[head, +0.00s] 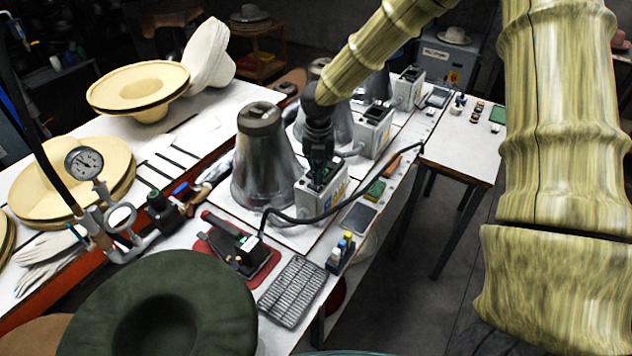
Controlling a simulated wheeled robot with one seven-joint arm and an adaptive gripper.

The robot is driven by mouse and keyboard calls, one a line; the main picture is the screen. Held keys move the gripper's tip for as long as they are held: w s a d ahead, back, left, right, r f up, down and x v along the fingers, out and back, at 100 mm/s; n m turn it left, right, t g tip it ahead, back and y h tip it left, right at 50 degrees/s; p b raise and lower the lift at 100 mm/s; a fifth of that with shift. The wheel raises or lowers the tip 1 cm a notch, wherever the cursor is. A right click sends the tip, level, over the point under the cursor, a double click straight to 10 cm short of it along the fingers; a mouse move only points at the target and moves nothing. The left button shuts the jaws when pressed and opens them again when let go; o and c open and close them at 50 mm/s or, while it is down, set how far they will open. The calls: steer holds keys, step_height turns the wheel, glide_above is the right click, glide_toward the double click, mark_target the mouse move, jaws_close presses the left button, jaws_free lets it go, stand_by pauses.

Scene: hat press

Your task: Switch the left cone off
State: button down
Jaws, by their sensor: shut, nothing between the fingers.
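The left cone (262,160) is a large grey metal cone with a flat dark top, standing upright on the white bench. A light grey control box (313,207) with a green part on top and a coloured label stands at its right foot. My gripper (319,183) is black, points down and is shut with nothing in it. Its tips are at the top of this box, near the green part. I cannot tell whether they touch it. The gripper hides part of the box's top, so the switch position is not visible.
More cones stand behind, with their own control boxes (372,133) and (407,90). A black cable (340,214) loops in front of the near box. A dark green hat (165,310), a wire rack (292,291) and a pressure gauge (84,163) are in front and left. Floor is open right.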

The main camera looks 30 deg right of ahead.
mark_target(319, 187)
steer(key=shift+r+p, duration=1.2)
steer(key=shift+r, duration=0.6)
